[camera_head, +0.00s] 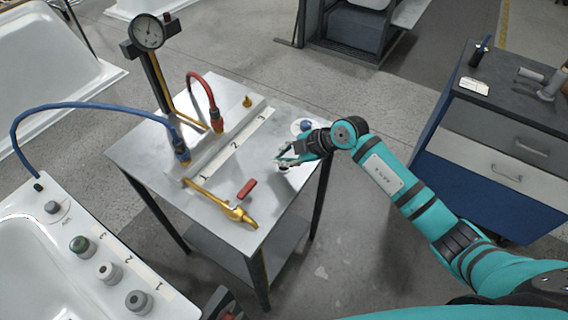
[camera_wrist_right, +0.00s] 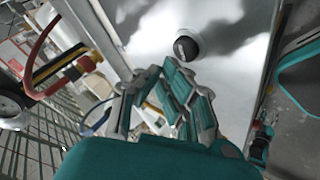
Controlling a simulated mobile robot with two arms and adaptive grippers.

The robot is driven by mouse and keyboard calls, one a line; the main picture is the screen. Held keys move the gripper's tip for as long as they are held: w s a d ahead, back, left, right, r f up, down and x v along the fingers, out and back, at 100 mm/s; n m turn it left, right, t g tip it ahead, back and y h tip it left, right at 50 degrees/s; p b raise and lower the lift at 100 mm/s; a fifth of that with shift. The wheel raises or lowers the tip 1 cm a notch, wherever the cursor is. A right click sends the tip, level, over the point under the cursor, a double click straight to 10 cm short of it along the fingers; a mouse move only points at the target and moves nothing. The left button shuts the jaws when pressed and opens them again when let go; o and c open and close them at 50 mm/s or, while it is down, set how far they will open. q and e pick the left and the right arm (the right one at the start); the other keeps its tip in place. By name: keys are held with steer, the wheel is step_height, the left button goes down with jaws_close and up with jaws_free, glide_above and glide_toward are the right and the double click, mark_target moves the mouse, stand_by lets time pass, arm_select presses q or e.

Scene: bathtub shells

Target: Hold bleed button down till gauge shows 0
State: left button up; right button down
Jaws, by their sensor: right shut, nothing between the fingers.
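The round gauge (camera_head: 148,32) stands on a post at the back left of the metal table; its needle is too small to read. A blue button (camera_head: 305,125) sits on a pale disc at the table's right side, near label 3. It shows as a dark round knob in the right wrist view (camera_wrist_right: 186,47).
The metal table (camera_head: 135,150) carries a manifold with red and blue hoses (camera_head: 203,83), a brass valve with a red handle (camera_head: 247,189) and a brass fitting (camera_head: 247,101). A white tub with several knobs (camera_head: 83,246) is at left. A drawer cabinet (camera_head: 500,125) stands right.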

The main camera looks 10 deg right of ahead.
steer(key=shift+f, duration=0.1)
steer(key=shift+f, duration=0.35)
steer(key=shift+f, duration=0.45)
stand_by(2.2)
steer(key=shift+r+p, duration=0.85)
steer(key=shift+p, duration=0.3)
steer(key=shift+r, duration=0.15)
step_height(320, 180, up, 5)
steer(key=p, duration=0.6)
